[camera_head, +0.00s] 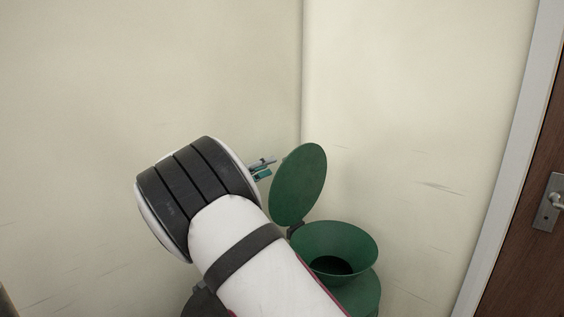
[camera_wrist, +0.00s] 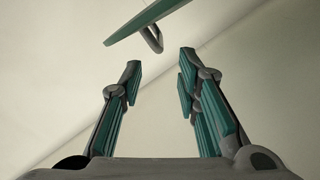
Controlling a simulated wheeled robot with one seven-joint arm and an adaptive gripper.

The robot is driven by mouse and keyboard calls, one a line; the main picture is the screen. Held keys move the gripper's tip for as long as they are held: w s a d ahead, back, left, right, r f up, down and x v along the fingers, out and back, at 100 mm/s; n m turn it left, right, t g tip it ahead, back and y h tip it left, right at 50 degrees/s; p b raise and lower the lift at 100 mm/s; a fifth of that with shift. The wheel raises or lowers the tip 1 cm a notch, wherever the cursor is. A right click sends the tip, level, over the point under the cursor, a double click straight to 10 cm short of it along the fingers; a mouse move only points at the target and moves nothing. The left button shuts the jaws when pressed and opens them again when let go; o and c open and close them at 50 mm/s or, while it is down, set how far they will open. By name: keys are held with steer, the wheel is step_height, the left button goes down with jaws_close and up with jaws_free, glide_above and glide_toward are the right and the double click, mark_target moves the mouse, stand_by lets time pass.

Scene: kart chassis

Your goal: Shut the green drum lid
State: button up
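The green drum (camera_head: 366,294) stands low in the corner, with a funnel-shaped green rim (camera_head: 352,243) and a dark opening. Its round green lid (camera_head: 299,184) is raised, standing up on a hinge at the left of the rim. My gripper (camera_head: 266,168) is just left of the raised lid, partly hidden behind my arm. In the wrist view, my gripper (camera_wrist: 160,85) has its two green-padded fingers apart with nothing between them. The lid shows edge-on (camera_wrist: 150,20) beyond the fingertips, with a dark bracket or handle on it. I cannot see the fingers touching the lid.
Pale walls (camera_head: 400,110) meet in a corner behind the drum. A brown door (camera_head: 535,245) with a metal handle (camera_head: 552,203) and a light frame stands at the right. My arm covers the lower middle and hides part of the drum's left side.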

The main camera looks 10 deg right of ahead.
mark_target(282, 160)
steer(key=x, duration=0.7)
steer(key=shift+w+d, duration=0.1)
steer(key=shift+d, duration=0.05)
jaws_close()
